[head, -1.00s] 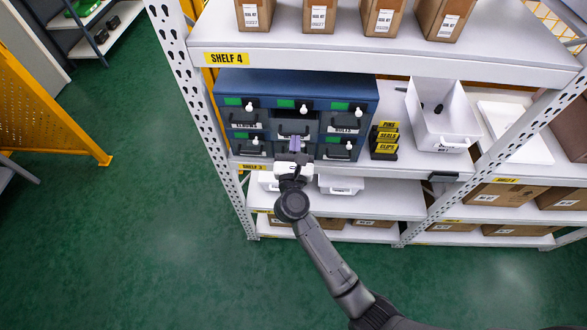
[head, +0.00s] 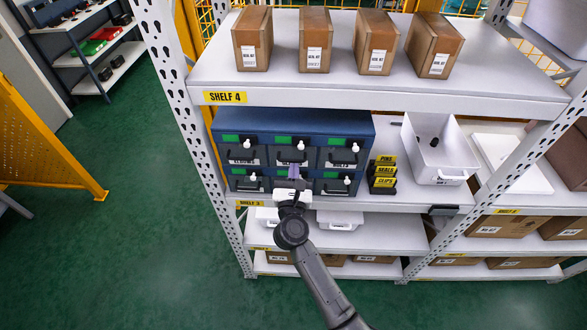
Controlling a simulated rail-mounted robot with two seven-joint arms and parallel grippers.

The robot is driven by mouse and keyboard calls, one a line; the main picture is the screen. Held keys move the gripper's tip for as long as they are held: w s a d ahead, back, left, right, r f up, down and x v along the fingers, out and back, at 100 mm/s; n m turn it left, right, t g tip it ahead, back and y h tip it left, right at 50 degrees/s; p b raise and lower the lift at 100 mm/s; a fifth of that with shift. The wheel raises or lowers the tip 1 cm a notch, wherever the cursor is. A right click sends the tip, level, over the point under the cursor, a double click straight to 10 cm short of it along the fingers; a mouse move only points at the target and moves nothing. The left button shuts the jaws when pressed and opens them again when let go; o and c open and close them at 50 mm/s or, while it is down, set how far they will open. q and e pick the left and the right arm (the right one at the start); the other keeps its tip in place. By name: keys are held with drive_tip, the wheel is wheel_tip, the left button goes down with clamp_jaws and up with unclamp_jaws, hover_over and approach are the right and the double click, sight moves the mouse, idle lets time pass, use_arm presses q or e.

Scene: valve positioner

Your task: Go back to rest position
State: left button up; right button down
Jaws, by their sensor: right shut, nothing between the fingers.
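My right gripper (head: 293,177) is shut and empty, in front of the lower middle drawer of the blue drawer cabinet (head: 305,123). The cabinet stands on the middle shelf and has several small drawers with dark handles, green labels and white knobs. My right arm comes up from the bottom of the view and hides part of the lower middle drawer. Whether the fingers touch the drawer front, I cannot tell. My left gripper is not in view.
Yellow PINS, SEALS and CLIPS signs (head: 382,175) stand right of the cabinet, then a white bin (head: 437,155) with a small dark part in it. Boxes (head: 314,40) stand on shelf 4 above. A yellow barrier (head: 50,145) is at left. The green floor (head: 150,250) is clear.

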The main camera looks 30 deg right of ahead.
drive_tip(key=s+a+r+m+g+y, duration=0.15)
drive_tip(key=s+a+m+y, duration=0.35)
drive_tip(key=a+m+y, duration=0.85)
drive_tip(key=s+a+m+g+y, duration=0.3)
drive_tip(key=s+a+m+y, duration=0.4)
drive_tip(key=m, duration=1.2)
drive_tip(key=s+d+f+n+g+h, duration=0.2)
drive_tip(key=s+d+f+g+h, duration=0.1)
drive_tip(key=s+d+f+h, duration=0.35)
drive_tip(key=s+d+f+n+g+h, duration=0.25)
drive_tip(key=s+d+f, duration=0.25)
drive_tip(key=s+d, duration=0.4)
drive_tip(key=s+d+f+g+h, duration=0.1)
drive_tip(key=s+d+f+g, duration=0.25)
drive_tip(key=s+f, duration=0.55)
wheel_tip(320, 180, up, 25)
drive_tip(key=s+p, duration=0.3)
drive_tip(key=p, duration=2)
wheel_tip(320, 180, down, 69)
drive_tip(key=b, duration=6.9)
drive_tip(key=shift+w, duration=0.2)
